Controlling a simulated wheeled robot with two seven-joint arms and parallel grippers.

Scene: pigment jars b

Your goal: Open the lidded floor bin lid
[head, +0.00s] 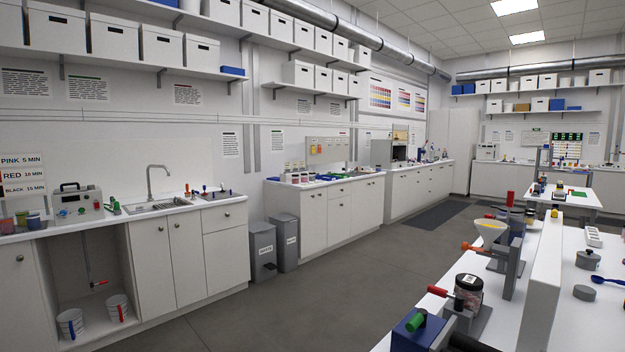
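Two grey floor bins stand side by side against the wall, between the sink counter and the middle counter. The nearer bin (263,256) has a white label on its front, and its lid (261,227) looks shut. The farther bin (285,246) also has a white label, and its lid (284,218) looks shut too. The label words are too small to read surely. Neither of my grippers shows in the head view, and nothing touches the bins.
The grey floor (330,285) in front of the bins is clear. A sink counter (165,225) is left of them, a middle counter (325,213) right. A white workbench (535,290) with jars and tools fills the right foreground. Two buckets (70,322) sit under the left counter.

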